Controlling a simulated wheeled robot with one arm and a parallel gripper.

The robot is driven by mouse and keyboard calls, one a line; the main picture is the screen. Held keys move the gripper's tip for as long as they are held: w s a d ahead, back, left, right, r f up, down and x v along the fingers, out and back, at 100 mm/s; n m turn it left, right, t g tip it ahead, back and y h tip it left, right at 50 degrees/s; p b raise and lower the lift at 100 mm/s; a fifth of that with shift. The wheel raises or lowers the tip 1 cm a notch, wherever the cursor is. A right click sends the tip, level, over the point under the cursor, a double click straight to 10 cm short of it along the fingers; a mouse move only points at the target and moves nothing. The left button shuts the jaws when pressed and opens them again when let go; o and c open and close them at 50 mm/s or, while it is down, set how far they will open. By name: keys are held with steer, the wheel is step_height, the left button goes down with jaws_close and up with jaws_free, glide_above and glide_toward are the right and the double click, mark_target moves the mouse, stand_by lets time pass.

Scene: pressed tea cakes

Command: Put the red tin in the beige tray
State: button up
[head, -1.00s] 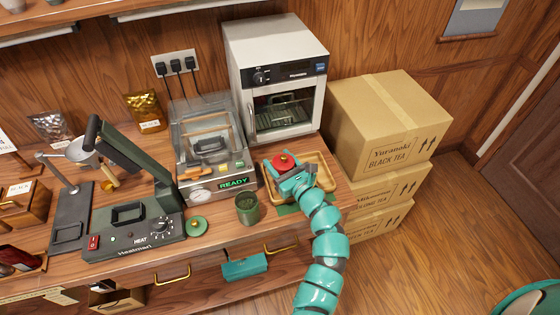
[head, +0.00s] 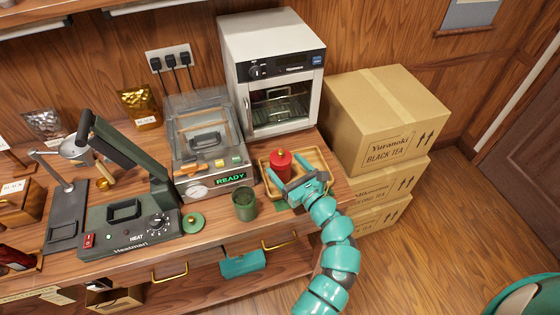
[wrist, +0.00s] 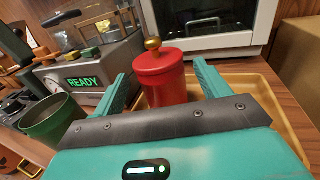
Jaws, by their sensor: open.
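The red tin (head: 280,164) with a gold knob stands upright in the beige tray (head: 322,158) on the counter. In the wrist view the red tin (wrist: 160,80) stands just beyond and between my open fingers. The tray's rim (wrist: 285,108) shows behind and to the right of it. My gripper (head: 288,186) is open and empty, on the near side of the tin, with a gap between its fingers and the tin. The tin's base is hidden behind my gripper in the wrist view.
A green open canister (head: 244,204) stands left of the tray. A vacuum sealer (head: 208,150) reading READY is behind it, and a white oven (head: 272,75) stands behind the tray. Cardboard boxes (head: 385,120) are stacked to the right.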

steer(key=b+v, duration=0.1)
steer(key=v, duration=0.6)
steer(key=shift+w, duration=0.1)
stand_by(0.4)
